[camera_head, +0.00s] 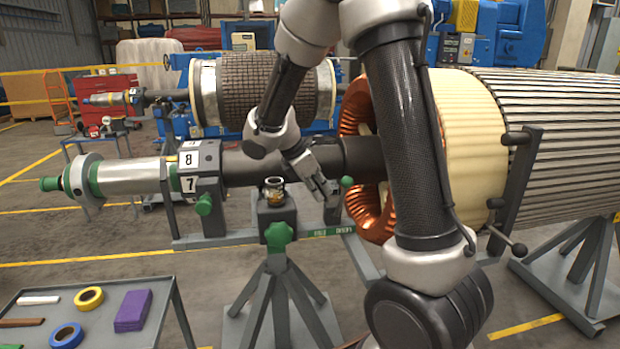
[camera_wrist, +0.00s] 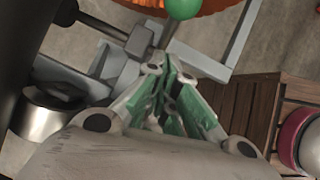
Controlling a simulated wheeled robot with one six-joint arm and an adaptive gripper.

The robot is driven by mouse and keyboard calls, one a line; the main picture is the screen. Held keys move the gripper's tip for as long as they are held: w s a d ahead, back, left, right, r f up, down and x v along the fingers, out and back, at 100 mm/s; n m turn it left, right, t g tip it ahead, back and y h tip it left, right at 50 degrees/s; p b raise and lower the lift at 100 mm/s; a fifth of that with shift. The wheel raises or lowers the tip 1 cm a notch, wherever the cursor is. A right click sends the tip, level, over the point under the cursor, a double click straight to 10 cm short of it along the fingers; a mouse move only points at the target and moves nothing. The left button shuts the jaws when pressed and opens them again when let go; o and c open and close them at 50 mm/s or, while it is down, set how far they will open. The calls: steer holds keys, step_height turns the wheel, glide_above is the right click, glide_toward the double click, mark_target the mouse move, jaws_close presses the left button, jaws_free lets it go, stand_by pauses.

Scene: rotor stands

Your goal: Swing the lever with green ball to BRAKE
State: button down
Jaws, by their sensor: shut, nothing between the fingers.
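The green ball (camera_head: 347,181) shows just right of my gripper (camera_head: 328,192), in front of the copper winding. In the wrist view the green ball (camera_wrist: 183,8) is at the top edge, cut off, beyond my fingertips (camera_wrist: 163,62). A gap shows between the fingers and the ball there. My gripper is shut and empty, pointing down and right in the head view. The lever's rod is mostly hidden. Green label strips (camera_head: 332,231) lie on the grey frame below; their small lettering is too small to read surely, and I cannot tell which marks BRAKE.
The dark shaft (camera_head: 250,166) runs behind my gripper. A black-ball handle (camera_head: 519,249) is at right. A tool cart (camera_head: 110,335) stands front left.

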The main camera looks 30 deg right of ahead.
mark_target(344, 187)
steer(key=shift+s+d+f, duration=0.1)
steer(key=shift+d+f, duration=0.05)
steer(key=shift+d, duration=0.65)
steer(key=shift+s+d+f, duration=0.1)
steer(key=shift+d+f, duration=0.05)
steer(key=shift+d, duration=0.6)
steer(key=d, duration=0.1)
steer(key=d+y, duration=0.1)
steer(key=d, duration=0.1)
steer(key=shift+s+r+t, duration=0.15)
steer(key=shift+s+t, duration=0.15)
steer(key=shift+s, duration=0.1)
steer(key=shift+s+d, duration=0.1)
steer(key=shift+d, duration=0.25)
